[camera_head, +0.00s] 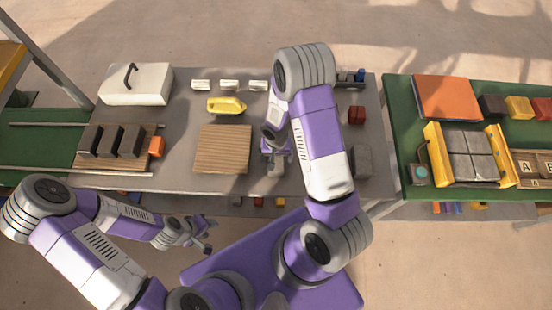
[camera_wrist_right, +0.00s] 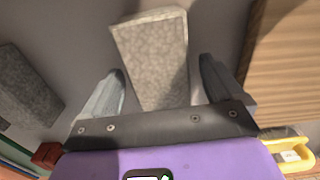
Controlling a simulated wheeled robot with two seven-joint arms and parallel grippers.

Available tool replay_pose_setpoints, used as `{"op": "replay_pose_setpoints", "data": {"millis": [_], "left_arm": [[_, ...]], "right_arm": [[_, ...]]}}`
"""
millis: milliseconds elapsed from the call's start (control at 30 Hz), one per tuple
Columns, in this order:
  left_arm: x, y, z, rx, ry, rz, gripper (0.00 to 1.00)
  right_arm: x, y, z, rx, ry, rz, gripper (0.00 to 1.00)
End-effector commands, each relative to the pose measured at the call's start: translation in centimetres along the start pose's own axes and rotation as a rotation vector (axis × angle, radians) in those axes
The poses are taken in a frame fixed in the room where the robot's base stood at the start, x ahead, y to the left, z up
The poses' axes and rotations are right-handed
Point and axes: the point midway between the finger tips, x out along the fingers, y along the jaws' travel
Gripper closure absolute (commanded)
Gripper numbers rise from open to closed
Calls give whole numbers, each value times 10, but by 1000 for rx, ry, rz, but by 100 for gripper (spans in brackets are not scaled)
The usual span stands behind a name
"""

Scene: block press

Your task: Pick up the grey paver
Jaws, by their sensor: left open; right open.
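A grey speckled paver (camera_head: 276,171) is on the grey table, just right of a wooden board. My right gripper (camera_head: 275,153) is open above it, partly hiding it in the head view. In the right wrist view the paver (camera_wrist_right: 152,58) shows between the two open fingers of the right gripper (camera_wrist_right: 162,70), with a gap on each side. A second grey block (camera_head: 361,161) is at the table's right; it shows at the left of the wrist view (camera_wrist_right: 25,88). My left gripper (camera_head: 203,236) is open and empty in front of the table's front edge.
The wooden board (camera_head: 222,149) lies left of the paver, with a yellow tool (camera_head: 226,105) behind it. Dark blocks (camera_head: 112,141) and an orange block (camera_head: 156,147) are further left. A red block (camera_head: 356,115) is at the right. A yellow-sided press (camera_head: 507,155) holding grey blocks is on the green table.

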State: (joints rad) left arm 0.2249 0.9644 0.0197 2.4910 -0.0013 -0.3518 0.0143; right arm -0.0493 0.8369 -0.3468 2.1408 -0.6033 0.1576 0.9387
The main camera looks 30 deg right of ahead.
Motion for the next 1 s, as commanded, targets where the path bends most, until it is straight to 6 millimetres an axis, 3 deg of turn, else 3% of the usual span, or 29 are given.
{"op": "replay_pose_setpoints", "data": {"millis": [300, 900, 1000], "left_arm": [[0, 0, 0, 0, 1, 0, 57], [0, 0, 0, 0, 0, 0, 57], [0, 0, 0, 0, 0, 0, 57]], "right_arm": [[6, 0, 0, 1, 0, 0, 6], [6, 0, 0, 1, 0, 0, 98], [5, 0, -1, 0, 2, -1, 100]]}}
